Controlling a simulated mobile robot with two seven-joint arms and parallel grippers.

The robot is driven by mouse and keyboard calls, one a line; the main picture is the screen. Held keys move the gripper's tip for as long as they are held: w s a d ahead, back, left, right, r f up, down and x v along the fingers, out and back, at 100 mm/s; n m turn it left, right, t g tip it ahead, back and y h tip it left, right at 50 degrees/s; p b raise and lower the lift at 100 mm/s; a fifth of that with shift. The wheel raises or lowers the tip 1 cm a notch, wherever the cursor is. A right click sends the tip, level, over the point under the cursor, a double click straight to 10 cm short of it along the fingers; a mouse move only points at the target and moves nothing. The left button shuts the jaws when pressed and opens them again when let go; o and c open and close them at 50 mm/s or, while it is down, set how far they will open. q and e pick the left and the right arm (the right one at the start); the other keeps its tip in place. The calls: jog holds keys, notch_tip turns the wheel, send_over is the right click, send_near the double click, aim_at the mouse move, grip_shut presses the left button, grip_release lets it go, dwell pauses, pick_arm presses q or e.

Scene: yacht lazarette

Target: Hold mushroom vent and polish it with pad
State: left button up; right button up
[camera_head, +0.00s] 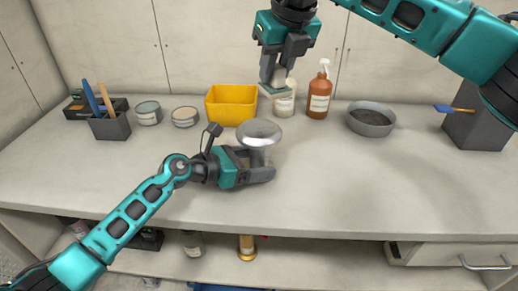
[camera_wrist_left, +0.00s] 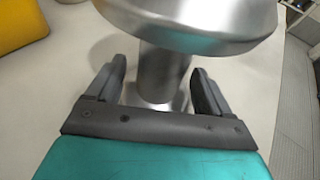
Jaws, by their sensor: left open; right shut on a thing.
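The mushroom vent (camera_head: 259,133) is a shiny metal piece with a wide domed cap on a narrower stem, standing upright on the worktop. My left gripper (camera_head: 262,167) is open, low at the worktop, with its fingers on either side of the stem. In the left wrist view the vent's cap (camera_wrist_left: 190,22) fills the top and the stem (camera_wrist_left: 162,75) stands between the open fingers (camera_wrist_left: 160,85), with gaps showing on both sides. My right gripper (camera_head: 272,84) is raised above and behind the vent, shut on the pad (camera_head: 273,91), a thin greenish-grey piece.
Behind the vent are a yellow bin (camera_head: 231,104), a pale bottle (camera_head: 285,104), a brown spray bottle (camera_head: 319,95) and a grey bowl (camera_head: 370,120). Two tins (camera_head: 148,113) and a tool holder (camera_head: 110,126) stand at left. A dark box (camera_head: 474,129) stands at right. The front right worktop is clear.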

pick_arm(q)
jog(key=shift+a, duration=0.1)
jog(key=v, duration=1.1)
jog(key=shift+s+a+r, duration=0.25)
